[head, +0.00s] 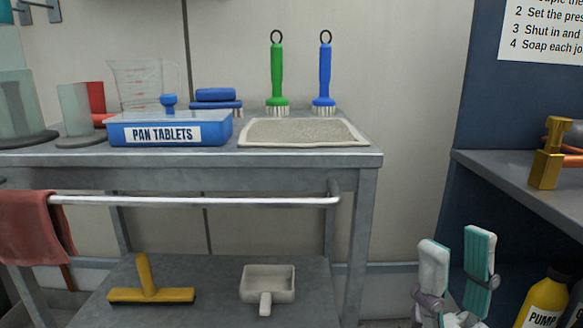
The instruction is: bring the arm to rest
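My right gripper (457,265) shows at the lower right of the head view. Its two fingers point up, with pale outer shells and a teal pad face on the right finger. The fingers stand apart with nothing between them. It is in front of the gap between the grey cart and the dark blue bench, and touches nothing that I can see. The wrist below it is cut off by the frame's lower edge. My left gripper is not in view.
The grey cart (295,161) holds a blue "PAN TABLETS" box (215,131), a pale mat (303,132), a green brush (277,80) and a blue brush (325,75). A rail (200,201) runs along its front. The yellow bottle (546,300) stands close right of my gripper.

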